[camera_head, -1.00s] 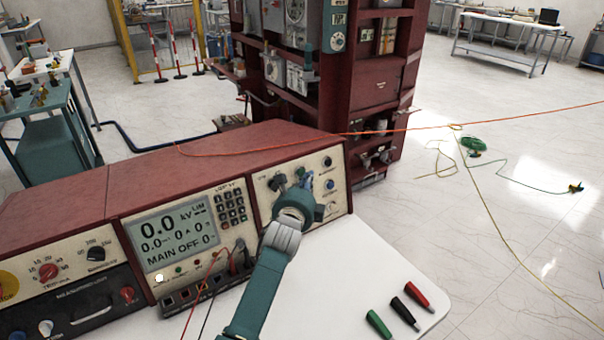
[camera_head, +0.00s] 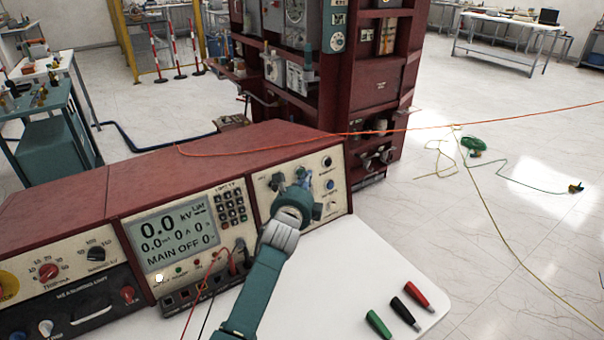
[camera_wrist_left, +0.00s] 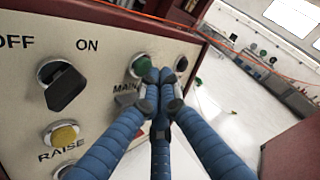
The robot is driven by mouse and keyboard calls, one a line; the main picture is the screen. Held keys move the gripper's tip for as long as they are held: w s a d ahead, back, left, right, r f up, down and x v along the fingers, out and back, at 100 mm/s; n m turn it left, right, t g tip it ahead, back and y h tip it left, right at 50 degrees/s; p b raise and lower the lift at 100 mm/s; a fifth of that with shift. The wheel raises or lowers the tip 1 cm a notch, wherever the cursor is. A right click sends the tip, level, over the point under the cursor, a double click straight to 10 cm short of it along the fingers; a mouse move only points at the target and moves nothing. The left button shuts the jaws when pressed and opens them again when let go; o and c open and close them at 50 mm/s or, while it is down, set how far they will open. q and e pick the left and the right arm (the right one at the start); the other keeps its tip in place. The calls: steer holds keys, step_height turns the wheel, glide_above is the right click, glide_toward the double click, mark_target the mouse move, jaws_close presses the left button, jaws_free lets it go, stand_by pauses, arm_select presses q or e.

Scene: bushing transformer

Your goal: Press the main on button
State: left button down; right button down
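The control panel (camera_head: 258,185) sits at the right end of the red console; its display (camera_head: 175,232) reads "MAIN OFF". In the left wrist view a round green button (camera_wrist_left: 141,65) sits by the label "MAIN", which is partly covered. My left gripper (camera_head: 297,184) is at this panel, and its fingers come together in the left wrist view (camera_wrist_left: 158,82) just beside and below the green button. The fingers look shut and hold nothing. I cannot tell whether a fingertip touches the button. My right gripper is out of view.
A black OFF/ON switch (camera_wrist_left: 66,88), a yellow RAISE button (camera_wrist_left: 63,137) and a dark button (camera_wrist_left: 181,64) are near the fingers. Green, black and red plugs (camera_head: 404,313) lie on the white tabletop (camera_head: 345,280). An orange cable (camera_head: 240,154) crosses the console top.

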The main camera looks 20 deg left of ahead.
arm_select(q)
steer(key=shift+w+a+f, duration=0.1)
steer(key=shift+w+a, duration=0.15)
steer(key=shift+a, duration=0.1)
stand_by(0.5)
stand_by(0.3)
steer(key=shift+s+d+r+p, duration=0.2)
steer(key=shift+s+d+p, duration=0.15)
steer(key=shift+s+d, duration=0.25)
steer(key=shift+w, duration=0.1)
steer(key=shift+d, duration=0.1)
